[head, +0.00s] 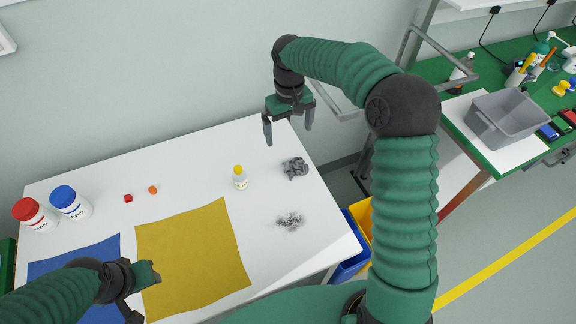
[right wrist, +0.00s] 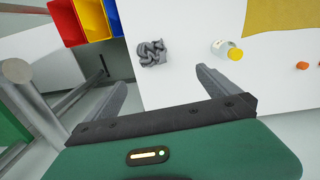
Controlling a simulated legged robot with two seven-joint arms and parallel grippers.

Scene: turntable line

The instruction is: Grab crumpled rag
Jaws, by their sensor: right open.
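The crumpled rag (head: 295,168) is a dark grey wad on the right part of the white table. It also shows in the right wrist view (right wrist: 151,52), just beyond the gap between the fingers. My right gripper (head: 288,136) is open and empty, pointing down above the table's back edge, behind the rag and apart from it. Its two spread fingers also show in the right wrist view (right wrist: 160,80). My left gripper (head: 145,295) is at the lower left over the blue and yellow cloths, its fingers apart with nothing seen between them.
A silvery crumpled piece (head: 290,221) lies in front of the rag. A yellow cloth (head: 195,250), a blue cloth (head: 75,258) and two jars (head: 70,203) are farther left. Coloured bins (head: 360,225) sit beyond the right edge.

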